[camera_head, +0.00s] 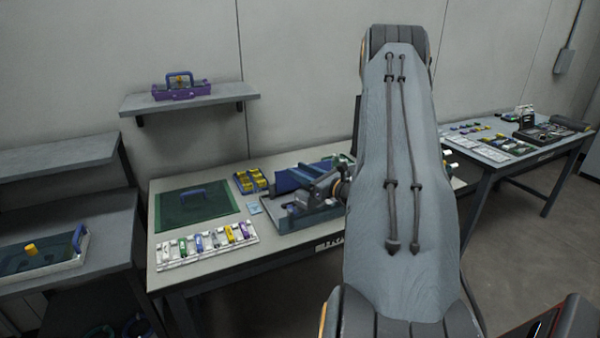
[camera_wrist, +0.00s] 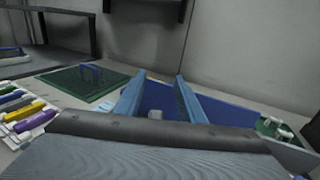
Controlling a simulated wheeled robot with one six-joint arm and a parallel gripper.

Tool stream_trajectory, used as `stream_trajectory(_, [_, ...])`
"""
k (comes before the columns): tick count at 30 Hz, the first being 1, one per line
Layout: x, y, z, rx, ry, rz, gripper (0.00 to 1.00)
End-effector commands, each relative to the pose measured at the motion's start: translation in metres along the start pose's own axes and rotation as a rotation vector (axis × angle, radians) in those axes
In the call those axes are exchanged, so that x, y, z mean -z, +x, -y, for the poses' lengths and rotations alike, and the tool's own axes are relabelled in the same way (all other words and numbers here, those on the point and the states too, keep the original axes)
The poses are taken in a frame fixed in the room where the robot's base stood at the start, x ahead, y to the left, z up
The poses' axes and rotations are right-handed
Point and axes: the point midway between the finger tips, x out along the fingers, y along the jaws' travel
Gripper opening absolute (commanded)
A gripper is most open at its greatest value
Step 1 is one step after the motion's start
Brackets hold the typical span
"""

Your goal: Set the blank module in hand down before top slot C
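My gripper is mostly hidden behind my own arm in the head view. In the wrist view two blue-grey bars (camera_wrist: 161,97) reach forward, apart from each other, and look like its fingers. A small pale piece (camera_wrist: 155,114) shows low between them. I cannot tell whether it is the blank module or whether it is gripped. A blue panel (camera_wrist: 225,111) lies behind the bars. In the head view a grey-blue unit with a blue panel (camera_head: 292,180) stands on the middle table beside my arm. Top slot C cannot be made out.
A wall shelf (camera_head: 225,92) holds a purple carrier (camera_head: 182,93). Another table stands right.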

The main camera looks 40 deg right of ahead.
Motion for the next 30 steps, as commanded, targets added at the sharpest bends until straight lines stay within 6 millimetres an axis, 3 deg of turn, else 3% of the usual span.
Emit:
stream_trajectory(2, [-0.011,-0.001,0.000,0.000,-0.001,0.001,0.36])
stream_trajectory(12, [-0.005,-0.075,0.001,0.004,-0.001,0.001,0.36])
stream_trajectory(18, [-0.006,-0.106,0.001,0.003,0.000,0.000,0.36])
stream_trajectory(26, [-0.007,-0.120,0.000,0.000,0.000,0.000,0.36])
stream_trajectory(28, [-0.007,-0.117,-0.007,-0.020,-0.005,-0.008,0.36])
stream_trajectory(30, [-0.009,-0.107,-0.026,-0.078,-0.021,-0.031,0.36])
